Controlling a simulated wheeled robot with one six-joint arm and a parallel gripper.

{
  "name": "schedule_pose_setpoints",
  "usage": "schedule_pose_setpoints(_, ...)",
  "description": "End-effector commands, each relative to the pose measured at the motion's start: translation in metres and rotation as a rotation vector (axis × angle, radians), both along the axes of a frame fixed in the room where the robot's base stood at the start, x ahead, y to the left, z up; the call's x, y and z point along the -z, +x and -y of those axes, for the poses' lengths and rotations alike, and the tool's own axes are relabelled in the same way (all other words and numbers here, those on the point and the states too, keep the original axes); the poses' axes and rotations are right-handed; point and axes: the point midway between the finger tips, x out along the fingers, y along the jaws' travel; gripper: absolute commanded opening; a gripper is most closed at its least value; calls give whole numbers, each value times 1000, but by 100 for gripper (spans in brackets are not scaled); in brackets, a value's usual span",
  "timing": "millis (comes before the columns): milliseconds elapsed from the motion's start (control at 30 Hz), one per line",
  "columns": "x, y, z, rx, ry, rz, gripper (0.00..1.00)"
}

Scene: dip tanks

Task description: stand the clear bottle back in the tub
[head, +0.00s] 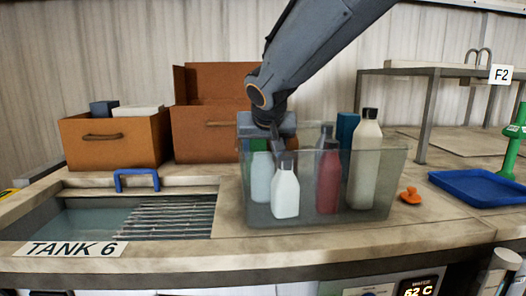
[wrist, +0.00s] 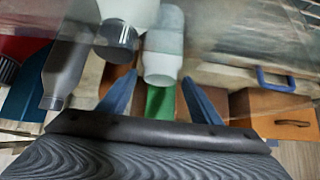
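The see-through tub (head: 385,200) stands on the bench with several upright bottles in it. A grey see-through bottle (wrist: 66,66) with a grey cap shows in the wrist view; it looks like the clear bottle, but I cannot be sure. My gripper (head: 272,148) points down over the tub's left part. In the wrist view its blue fingers are apart, with the pale bottle (wrist: 163,50) showing beyond the gap.
A blue bottle (head: 347,130) is at the tub's back. Tank 6 (head: 90,222) with a rack and blue handle (head: 136,180) lies left. Orange boxes (head: 115,145) stand behind.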

Motion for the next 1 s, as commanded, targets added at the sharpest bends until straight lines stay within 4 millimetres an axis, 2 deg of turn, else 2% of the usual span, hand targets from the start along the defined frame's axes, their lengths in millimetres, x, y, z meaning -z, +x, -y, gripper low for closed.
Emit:
schedule_pose_setpoints(367, -5, 0, 0, 0, 0, 0, 58)
schedule_pose_setpoints(800, -62, -58, -1, -1, 1, 5, 58)
schedule_pose_setpoints(1000, -81, -77, 0, -1, 1, 2, 58)
